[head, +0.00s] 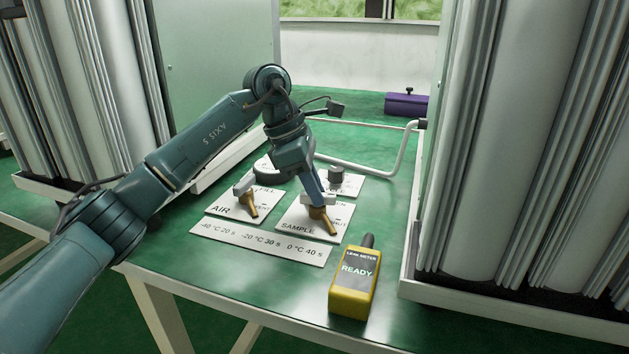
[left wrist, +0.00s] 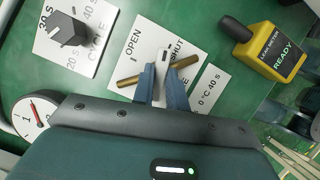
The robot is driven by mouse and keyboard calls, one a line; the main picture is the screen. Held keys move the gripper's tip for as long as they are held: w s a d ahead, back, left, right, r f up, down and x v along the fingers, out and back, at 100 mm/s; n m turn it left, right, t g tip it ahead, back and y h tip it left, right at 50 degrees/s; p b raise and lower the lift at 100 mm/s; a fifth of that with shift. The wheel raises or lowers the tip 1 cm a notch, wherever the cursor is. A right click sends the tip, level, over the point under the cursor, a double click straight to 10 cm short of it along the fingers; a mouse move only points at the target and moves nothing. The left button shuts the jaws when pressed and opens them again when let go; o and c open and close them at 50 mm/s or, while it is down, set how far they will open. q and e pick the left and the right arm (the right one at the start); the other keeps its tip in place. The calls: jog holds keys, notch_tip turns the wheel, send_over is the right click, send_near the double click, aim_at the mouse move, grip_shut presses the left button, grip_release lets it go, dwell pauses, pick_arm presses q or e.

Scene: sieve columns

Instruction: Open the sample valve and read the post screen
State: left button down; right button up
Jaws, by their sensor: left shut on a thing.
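In the left wrist view the fingers (left wrist: 163,92) close around the middle of the valve, and brass ends (left wrist: 129,81) stick out on both sides. The plate reads OPEN and SHUT there, but I cannot tell which mark the handle points to. A yellow leak meter (head: 353,283) stands in front with READY on its screen. I cannot make out a post screen. My right gripper is not in view.
The air valve (head: 247,205) is just left of the sample valve. A cycle knob (left wrist: 69,32) and a dial gauge (left wrist: 33,116) are close by. A temperature and time strip (head: 262,245) lies in front. Tall grey columns (head: 500,130) flank the green table.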

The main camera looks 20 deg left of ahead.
pick_arm(q)
jog(key=shift+s+r+n, duration=0.1)
jog(key=shift+r+n, duration=0.05)
jog(key=shift+n, duration=0.35)
jog(key=shift+n+t+p, duration=0.5)
jog(key=shift+n+p, duration=0.15)
jog(key=shift+n, duration=0.25)
jog(key=n, duration=0.2)
jog(key=n+t+y+p, duration=0.1)
jog(key=n, duration=0.1)
jog(key=shift+s+d+y, duration=0.1)
jog(key=shift+y, duration=0.2)
jog(key=n+t+y, duration=0.1)
jog(key=n, duration=0.3)
jog(key=shift+d, duration=0.1)
jog(key=shift+d+n+y, duration=0.1)
jog(key=shift+n+y, duration=0.7)
jog(key=shift+n, duration=1.2)
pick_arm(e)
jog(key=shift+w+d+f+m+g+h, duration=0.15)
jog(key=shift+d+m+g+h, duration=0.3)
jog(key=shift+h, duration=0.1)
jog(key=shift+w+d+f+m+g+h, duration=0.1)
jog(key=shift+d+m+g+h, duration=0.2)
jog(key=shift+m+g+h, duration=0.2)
pick_arm(q)
jog(key=c, duration=1.4)
grip_release()
